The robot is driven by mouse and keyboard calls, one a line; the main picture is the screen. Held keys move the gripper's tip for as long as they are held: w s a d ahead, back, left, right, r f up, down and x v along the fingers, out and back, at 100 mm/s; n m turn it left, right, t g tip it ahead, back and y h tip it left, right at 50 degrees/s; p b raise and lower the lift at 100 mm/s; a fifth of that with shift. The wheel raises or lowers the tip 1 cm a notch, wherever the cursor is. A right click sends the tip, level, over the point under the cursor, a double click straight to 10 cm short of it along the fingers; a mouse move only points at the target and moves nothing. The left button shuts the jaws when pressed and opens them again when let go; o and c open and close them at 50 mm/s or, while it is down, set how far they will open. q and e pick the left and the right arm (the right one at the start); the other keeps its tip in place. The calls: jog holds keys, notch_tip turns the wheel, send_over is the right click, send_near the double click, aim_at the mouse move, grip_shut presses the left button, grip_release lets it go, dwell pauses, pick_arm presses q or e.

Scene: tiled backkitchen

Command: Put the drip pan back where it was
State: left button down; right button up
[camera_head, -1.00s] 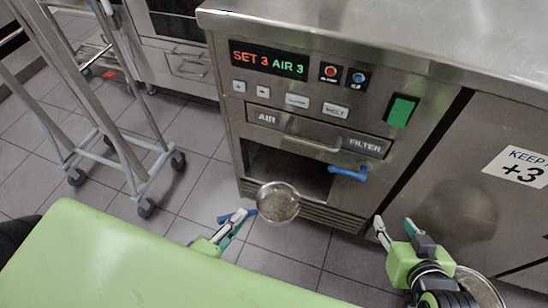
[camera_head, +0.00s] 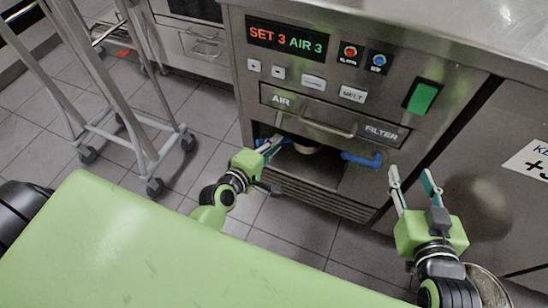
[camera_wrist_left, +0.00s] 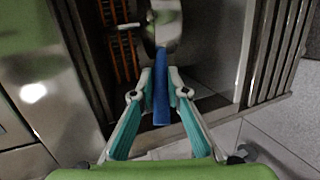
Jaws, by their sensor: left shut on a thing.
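The drip pan (camera_head: 306,149) is a round metal pan with a blue handle. In the head view only a small part of it shows, inside the dark opening under the AIR/FILTER drawer. My left gripper (camera_head: 272,146) is at the left side of that opening. In the left wrist view my left gripper (camera_wrist_left: 160,82) is shut on the blue handle (camera_wrist_left: 161,100), with the metal pan (camera_wrist_left: 166,25) beyond the fingertips. Whether the pan rests on the opening's floor cannot be told. My right gripper (camera_head: 411,177) is open and empty in front of the cabinet.
The machine's opening (camera_head: 325,172) has a blue lever (camera_head: 362,160) at its upper right. The drawer handle (camera_head: 315,127) projects above it. A wheeled metal rack (camera_head: 105,130) stands at the left. A round metal thing (camera_head: 490,287) is partly hidden behind my right arm.

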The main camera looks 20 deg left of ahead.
jog(key=r+t, duration=0.1)
jog(key=r, duration=0.1)
jog(key=w+a+r+t+y+b, duration=0.1)
jog(key=r, duration=0.2)
jog(key=r+t, duration=0.2)
jog(key=r, duration=0.1)
jog(key=shift+w+a+y, duration=0.3)
jog(key=shift+r+t+b, duration=0.3)
jog(key=shift+r+t, duration=0.1)
jog(key=shift+r, duration=0.2)
pick_arm(q)
notch_tip(320, 180, down, 6)
jog(key=shift+f+b, duration=0.2)
jog(key=shift+b, duration=1.05)
jog(key=shift+w, duration=0.1)
pick_arm(e)
jog(key=s+r+t+y, duration=0.2)
jog(key=s+r+t, duration=0.3)
jog(key=r, duration=0.6)
jog(key=shift+s+r+t, duration=0.2)
jog(key=shift+r+t, duration=0.2)
jog(key=shift+t, duration=0.5)
jog(key=shift+a, duration=0.1)
